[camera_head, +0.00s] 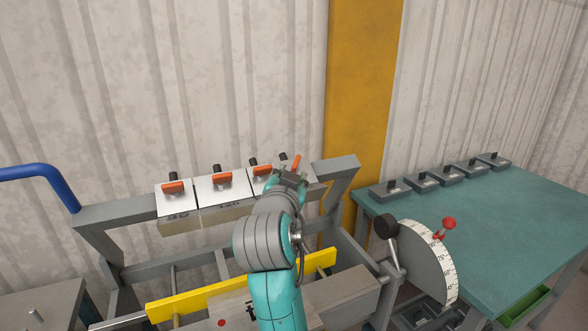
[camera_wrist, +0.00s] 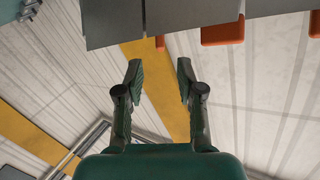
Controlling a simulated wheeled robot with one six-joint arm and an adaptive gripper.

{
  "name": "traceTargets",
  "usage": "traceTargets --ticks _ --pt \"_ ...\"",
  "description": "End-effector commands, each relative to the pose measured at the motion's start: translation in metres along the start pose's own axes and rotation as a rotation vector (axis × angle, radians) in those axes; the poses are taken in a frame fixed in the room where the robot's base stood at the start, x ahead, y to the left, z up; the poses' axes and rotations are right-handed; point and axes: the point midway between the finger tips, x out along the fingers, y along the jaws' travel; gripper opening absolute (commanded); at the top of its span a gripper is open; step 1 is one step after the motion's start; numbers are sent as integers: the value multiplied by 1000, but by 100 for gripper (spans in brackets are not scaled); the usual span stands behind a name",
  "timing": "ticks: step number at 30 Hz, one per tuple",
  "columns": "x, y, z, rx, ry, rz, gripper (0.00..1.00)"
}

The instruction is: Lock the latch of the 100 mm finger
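Several silver fingers sit side by side on the bender's beam in the head view, each with an orange latch. The leftmost finger (camera_head: 174,203) has a number I cannot read surely; the second finger (camera_head: 222,190) seems marked 120. Their latches (camera_head: 173,188) (camera_head: 222,182) and the third latch (camera_head: 262,170) lie flat. The rightmost latch (camera_head: 297,161) stands tilted up beside my gripper (camera_head: 290,180). My arm hides the marks on the right-hand fingers, so I cannot tell which is 100 mm. In the wrist view my gripper (camera_wrist: 160,70) is open and empty, below grey finger plates (camera_wrist: 190,18) and an orange latch (camera_wrist: 222,31).
A yellow bar (camera_head: 180,305) crosses the bender's front. A dial (camera_head: 430,262) with a red knob stands right. A teal table (camera_head: 500,220) bears several grey blocks. A blue handle (camera_head: 45,172) is at left. The corrugated wall and yellow post (camera_head: 360,90) stand behind.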

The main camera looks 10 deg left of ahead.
Motion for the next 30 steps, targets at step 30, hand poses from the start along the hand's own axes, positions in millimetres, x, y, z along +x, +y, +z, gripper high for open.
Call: traceTargets --ticks 30 --pt "-44 15 20 -29 -7 -4 38"
